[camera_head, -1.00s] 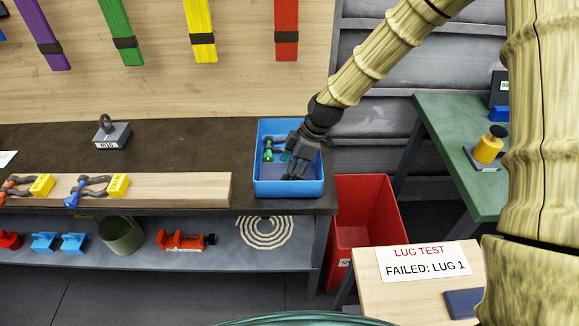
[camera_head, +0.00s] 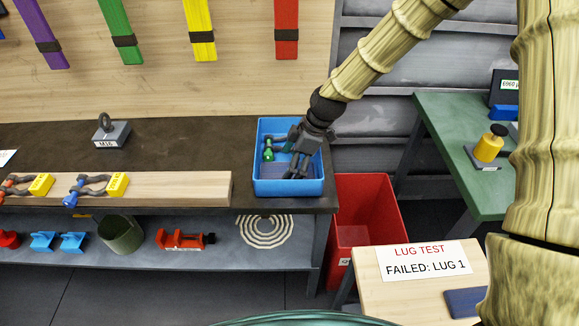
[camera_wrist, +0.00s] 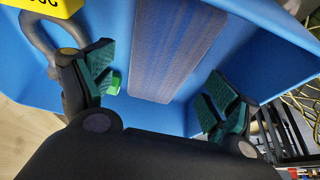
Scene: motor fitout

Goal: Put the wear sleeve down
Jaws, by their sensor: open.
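The wear sleeve, a flat blue-grey striped piece, lies in the blue bin (camera_head: 290,188) on the bench. It shows in the wrist view (camera_wrist: 175,45) between and beyond my fingers, and partly in the head view (camera_head: 272,173). My gripper (camera_head: 297,172) reaches down into the bin. In the wrist view my gripper (camera_wrist: 162,80) is open, with its green-padded fingers apart and a gap to the sleeve on both sides.
A shackle with a green pin (camera_head: 268,154) is at the bin's left side. A wooden board (camera_head: 160,190) with tagged shackles lies left of the bin. A red bin (camera_head: 365,215) stands below right. A small table (camera_head: 385,285) bears a failed-lug sign (camera_head: 424,262).

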